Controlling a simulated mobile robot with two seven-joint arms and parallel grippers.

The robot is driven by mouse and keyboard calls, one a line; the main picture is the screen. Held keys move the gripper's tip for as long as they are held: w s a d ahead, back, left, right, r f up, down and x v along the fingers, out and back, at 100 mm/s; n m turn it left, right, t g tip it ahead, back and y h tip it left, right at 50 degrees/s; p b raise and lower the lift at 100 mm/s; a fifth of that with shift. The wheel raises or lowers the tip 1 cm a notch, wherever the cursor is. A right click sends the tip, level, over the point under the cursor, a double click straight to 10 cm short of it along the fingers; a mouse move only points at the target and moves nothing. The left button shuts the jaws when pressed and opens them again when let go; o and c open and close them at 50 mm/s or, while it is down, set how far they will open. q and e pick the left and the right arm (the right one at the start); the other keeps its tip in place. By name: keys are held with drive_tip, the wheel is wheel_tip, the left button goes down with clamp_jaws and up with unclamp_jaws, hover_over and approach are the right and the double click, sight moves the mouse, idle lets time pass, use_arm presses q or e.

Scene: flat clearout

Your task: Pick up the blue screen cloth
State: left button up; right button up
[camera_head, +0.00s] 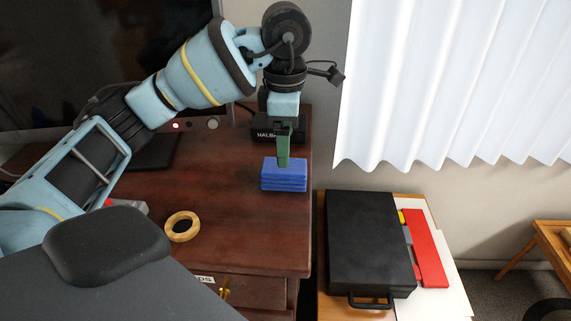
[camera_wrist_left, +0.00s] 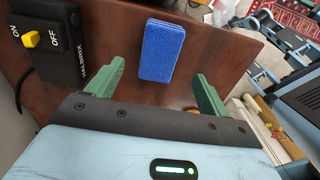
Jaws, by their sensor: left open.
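The blue screen cloth (camera_head: 284,175) is a folded, layered blue pad lying on the dark wooden desk near its right edge. It also shows in the left wrist view (camera_wrist_left: 159,51), ahead of the fingers and between their lines. My left gripper (camera_head: 284,163) hangs over the cloth from above, its green fingers just above or behind it in the head view. In the left wrist view my left gripper (camera_wrist_left: 158,85) is open and empty, with a finger to each side. Whether a finger touches the cloth cannot be told. My right gripper is not in view.
A black switch box (camera_wrist_left: 48,42) with a yellow switch stands close beside the left finger. A wooden ring (camera_head: 182,226) lies on the desk (camera_head: 240,225). A black case (camera_head: 370,243) and a red item (camera_head: 426,248) lie on a lower table. A dark monitor stands behind.

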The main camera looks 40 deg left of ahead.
sight(284, 174)
use_arm(q)
drive_tip(key=shift+s+d+f, duration=0.1)
drive_tip(key=shift+f, duration=0.2)
drive_tip(key=shift+f+b, duration=0.3)
drive_tip(key=shift+f, duration=0.75)
drive_tip(key=shift+a+f, duration=0.2)
drive_tip(key=shift+f, duration=2.35)
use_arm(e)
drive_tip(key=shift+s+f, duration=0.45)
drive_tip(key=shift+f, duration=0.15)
use_arm(q)
drive_tip(key=shift+c, duration=1.3)
drive_tip(key=c, duration=0.8)
drive_tip(key=shift+r, duration=0.15)
